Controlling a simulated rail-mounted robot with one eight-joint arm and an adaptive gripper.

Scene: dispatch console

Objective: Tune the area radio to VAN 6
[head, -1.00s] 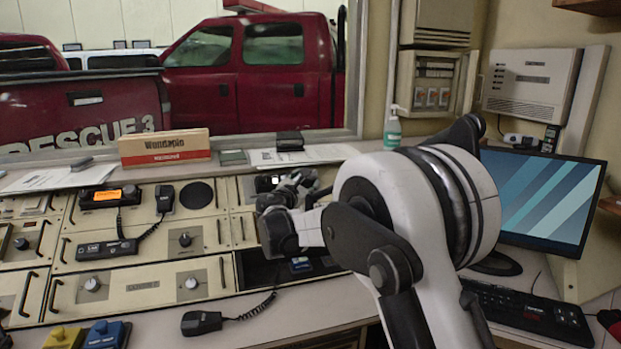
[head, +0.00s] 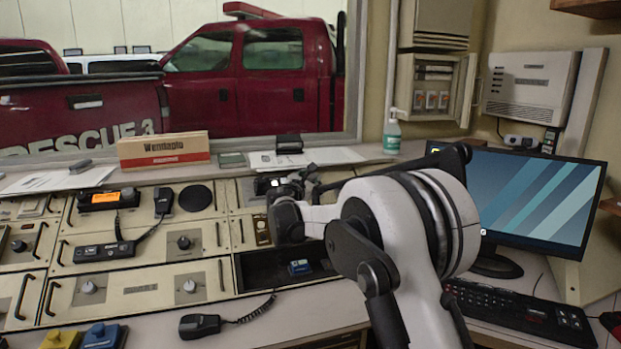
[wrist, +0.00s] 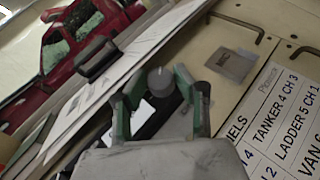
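In the wrist view a grey round knob (wrist: 160,80) shows between the two fingertips of my gripper (wrist: 158,92). The fingers are apart on either side of it; I cannot tell whether they touch it. A white channel list (wrist: 285,130) reads TANKER 4 CH 3 and LADDER 5 CH 1; the VAN 6 line is cut off at the edge, its channel out of view. In the head view my gripper (head: 287,187) is low over the back right of the console, and hides this knob. I cannot read any channel setting on the radio.
An orange-lit radio (head: 105,198) with a handset (head: 164,200) stands at left. A dark recess (head: 265,272) holds a small blue item (head: 300,267). A corded microphone (head: 200,326) lies in front. A monitor (head: 535,200) stands at right.

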